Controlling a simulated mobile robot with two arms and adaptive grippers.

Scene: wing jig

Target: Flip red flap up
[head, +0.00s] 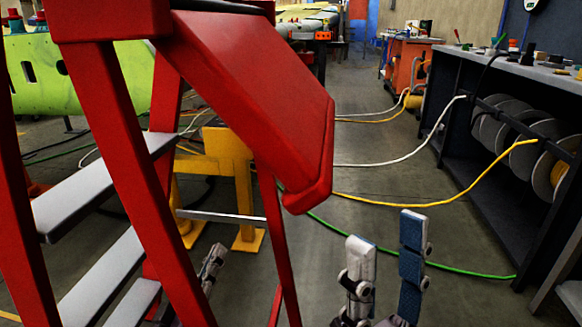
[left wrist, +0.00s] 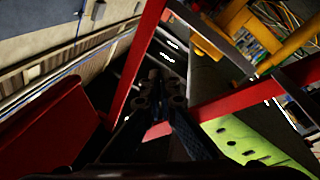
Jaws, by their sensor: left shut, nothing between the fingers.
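The red flap (head: 262,85) is a broad panel hanging tilted down to the right from the top of the red step ladder (head: 130,160) in the head view. A red panel (left wrist: 50,130) at the left of the left wrist view appears to be the same flap. My left gripper (head: 214,258) is low behind the ladder's front rail, partly hidden, below the flap and apart from it. In the left wrist view its fingers (left wrist: 158,85) are together and empty. My right gripper (head: 388,228) is open and empty, below and right of the flap, not touching it.
Grey ladder steps (head: 95,190) and red rails surround my left gripper. A yellow stand (head: 228,165) is behind the ladder. Yellow, white and green cables (head: 440,200) cross the floor. A dark workbench with cable reels (head: 520,130) stands at right. Floor right of the flap is mostly open.

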